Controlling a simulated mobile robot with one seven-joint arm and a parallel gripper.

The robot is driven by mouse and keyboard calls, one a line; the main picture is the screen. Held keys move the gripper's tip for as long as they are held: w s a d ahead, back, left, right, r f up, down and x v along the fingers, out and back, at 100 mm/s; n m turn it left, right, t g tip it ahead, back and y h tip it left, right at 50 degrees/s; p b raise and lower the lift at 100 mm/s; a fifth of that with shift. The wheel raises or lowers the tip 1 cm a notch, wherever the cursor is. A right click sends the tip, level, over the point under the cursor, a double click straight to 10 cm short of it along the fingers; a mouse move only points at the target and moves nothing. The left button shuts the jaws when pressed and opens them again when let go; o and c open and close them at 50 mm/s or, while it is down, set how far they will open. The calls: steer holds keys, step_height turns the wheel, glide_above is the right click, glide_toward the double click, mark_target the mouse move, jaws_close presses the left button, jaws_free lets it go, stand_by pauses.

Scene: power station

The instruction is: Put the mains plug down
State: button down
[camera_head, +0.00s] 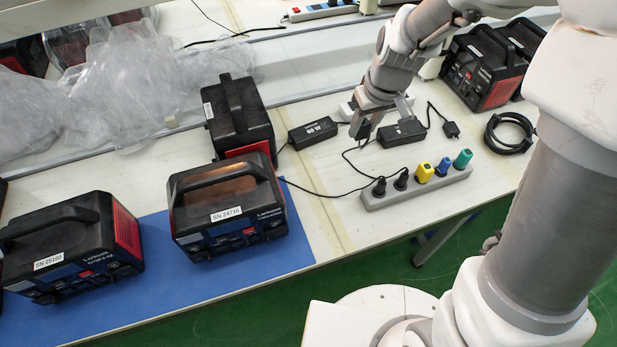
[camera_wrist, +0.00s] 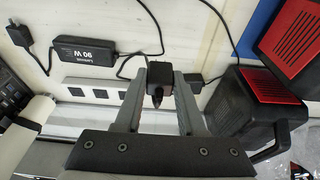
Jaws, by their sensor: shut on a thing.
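My gripper (camera_head: 366,127) hangs low over the white bench, beside a black power adapter (camera_head: 401,132). In the head view the fingers largely hide the plug. I cannot tell whether it touches the bench. A white power strip (camera_wrist: 95,91) lies beyond the fingers in the wrist view; its end also shows behind my gripper in the head view (camera_head: 347,111).
A grey strip (camera_head: 416,189) with several plugs stands at the front edge. A 60 W adapter (camera_head: 313,132) lies left of my gripper; a coiled cable (camera_head: 510,133) lies right. Black power units (camera_head: 228,211) stand on the blue mat (camera_head: 170,285). Loose cables cross the bench.

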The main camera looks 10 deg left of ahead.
steer(key=shift+s+a+f, duration=0.1)
steer(key=shift+s, duration=0.2)
steer(key=s+a+f, duration=0.1)
steer(key=a+f, duration=0.1)
steer(key=a, duration=0.1)
steer(key=s+a+f, duration=0.2)
steer(key=a, duration=0.2)
steer(key=s+a+f, duration=0.1)
steer(key=a+f, duration=0.1)
steer(key=a, duration=0.1)
steer(key=shift+s+a+f+b, duration=0.15)
steer(key=shift+s+f+b, duration=0.2)
steer(key=shift+f+b, duration=0.05)
steer(key=shift+s+d+b+x, duration=0.15)
steer(key=shift+b+x, duration=0.1)
steer(key=shift+x, duration=0.4)
steer(key=shift+s+b+x, duration=0.1)
steer(key=shift+b+x, duration=0.1)
steer(key=shift+x, duration=0.45)
steer(key=shift+s+d+b+x, duration=0.15)
steer(key=shift+b+x, duration=0.1)
steer(key=shift+x, duration=0.4)
steer(key=shift+a+f, duration=0.1)
steer(key=shift+f, duration=0.05)
steer(key=shift+f+b, duration=0.4)
steer(key=shift+f, duration=0.05)
steer(key=c, duration=0.5)
jaws_free()
steer(key=shift+r, duration=0.1)
steer(key=shift+r, duration=0.1)
